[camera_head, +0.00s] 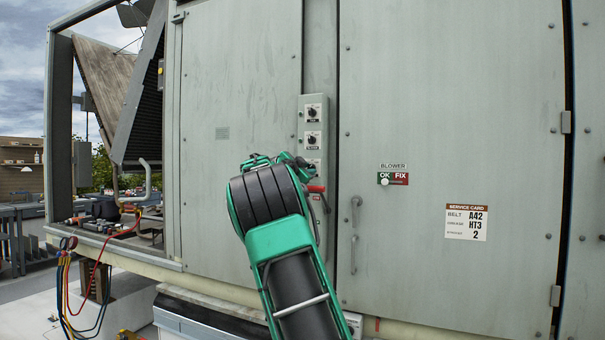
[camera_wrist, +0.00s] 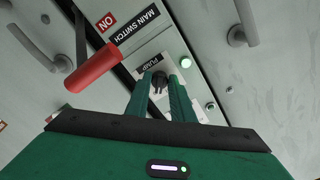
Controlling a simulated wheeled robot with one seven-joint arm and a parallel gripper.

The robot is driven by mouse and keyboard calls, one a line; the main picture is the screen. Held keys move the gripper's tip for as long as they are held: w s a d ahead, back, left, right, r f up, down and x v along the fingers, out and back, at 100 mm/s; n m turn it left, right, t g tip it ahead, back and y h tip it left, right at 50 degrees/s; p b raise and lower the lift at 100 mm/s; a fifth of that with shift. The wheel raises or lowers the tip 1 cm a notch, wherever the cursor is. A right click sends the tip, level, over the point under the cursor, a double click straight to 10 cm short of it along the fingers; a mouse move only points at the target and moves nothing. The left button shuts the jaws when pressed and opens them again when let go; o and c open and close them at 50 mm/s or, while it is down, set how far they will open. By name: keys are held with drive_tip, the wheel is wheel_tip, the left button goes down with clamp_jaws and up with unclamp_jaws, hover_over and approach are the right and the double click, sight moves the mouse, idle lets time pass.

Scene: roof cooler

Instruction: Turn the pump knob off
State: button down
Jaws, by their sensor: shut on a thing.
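The pump knob (camera_wrist: 159,79) is a small black knob on a pale plate marked "PUMP" in the wrist view. My gripper (camera_wrist: 160,84) has its two green fingers closed around the sides of this knob. In the head view my green and black arm (camera_head: 268,205) covers the pump knob and most of my gripper. Two similar black knobs show above it on the narrow control panel (camera_head: 304,101): the upper knob (camera_head: 312,112) and the lower knob (camera_head: 312,139).
A red lever handle (camera_wrist: 94,68) by the "MAIN SWITCH" label sticks out close left of my fingers. Door handles (camera_head: 355,235) stand out right of the panel. Hoses and tools (camera_head: 92,225) lie at the left opening. The right door (camera_head: 450,100) is flat and mostly clear.

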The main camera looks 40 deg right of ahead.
drive_tip(key=shift+s+d+r+n, duration=0.1)
drive_tip(key=shift+n, duration=1.85)
drive_tip(key=shift+s+d+r+n, duration=0.1)
drive_tip(key=shift+n, duration=1.85)
drive_tip(key=c, duration=1.5)
unclamp_jaws()
drive_tip(key=shift+f, duration=0.1)
drive_tip(key=shift+c, duration=0.2)
